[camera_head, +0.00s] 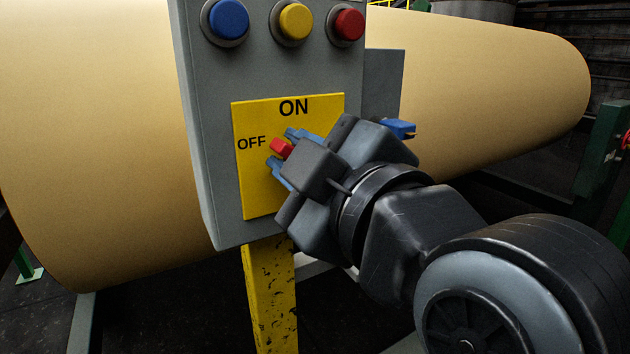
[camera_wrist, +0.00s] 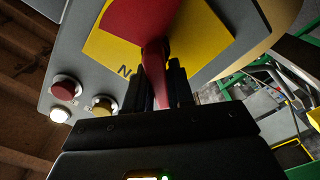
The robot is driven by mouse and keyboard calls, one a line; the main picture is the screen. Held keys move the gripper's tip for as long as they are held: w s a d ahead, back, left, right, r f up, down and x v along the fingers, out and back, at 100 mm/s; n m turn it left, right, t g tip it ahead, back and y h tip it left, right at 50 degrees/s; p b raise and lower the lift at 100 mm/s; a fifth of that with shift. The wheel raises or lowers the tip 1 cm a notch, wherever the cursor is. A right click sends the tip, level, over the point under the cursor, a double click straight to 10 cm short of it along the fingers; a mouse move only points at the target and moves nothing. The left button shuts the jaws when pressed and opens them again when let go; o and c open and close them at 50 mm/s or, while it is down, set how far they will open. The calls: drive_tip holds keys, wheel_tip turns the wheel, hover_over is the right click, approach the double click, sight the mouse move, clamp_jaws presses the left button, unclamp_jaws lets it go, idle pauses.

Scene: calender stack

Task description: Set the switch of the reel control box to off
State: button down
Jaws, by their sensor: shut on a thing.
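The grey reel control box (camera_head: 205,150) bears a yellow plate (camera_head: 262,200) marked ON at the top and OFF at the left. The red switch (camera_head: 281,148) shows just right of the OFF label, partly hidden by my gripper (camera_head: 283,151). My gripper's blue-tipped fingers lie on either side of the switch. In the wrist view the switch (camera_wrist: 145,20) is wide near the plate and tapers down between the dark fingers of my gripper (camera_wrist: 158,88), which is shut on it. The switch's exact setting is hard to tell.
Blue (camera_head: 228,18), yellow (camera_head: 295,21) and red (camera_head: 348,24) buttons sit above the plate. A large tan roll (camera_head: 100,130) lies behind the box. A worn yellow post (camera_head: 270,300) stands under the box. A green frame (camera_head: 603,150) is at the far right.

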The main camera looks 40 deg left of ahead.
drive_tip(key=n+b, duration=0.2)
drive_tip(key=f+n+b, duration=0.1)
drive_tip(key=n+b, duration=0.1)
drive_tip(key=shift+s+f, duration=0.2)
drive_tip(key=shift+s+a+f+n+b, duration=0.1)
drive_tip(key=shift+n+b, duration=0.7)
drive_tip(key=shift+n, duration=0.1)
drive_tip(key=shift+f+n+b, duration=0.1)
drive_tip(key=shift+n+b, duration=0.7)
drive_tip(key=shift+n, duration=0.1)
drive_tip(key=c, duration=1.1)
unclamp_jaws()
drive_tip(key=shift+r, duration=0.1)
drive_tip(key=v, duration=0.7)
drive_tip(key=shift+s+d, duration=0.15)
drive_tip(key=shift+d, duration=0.25)
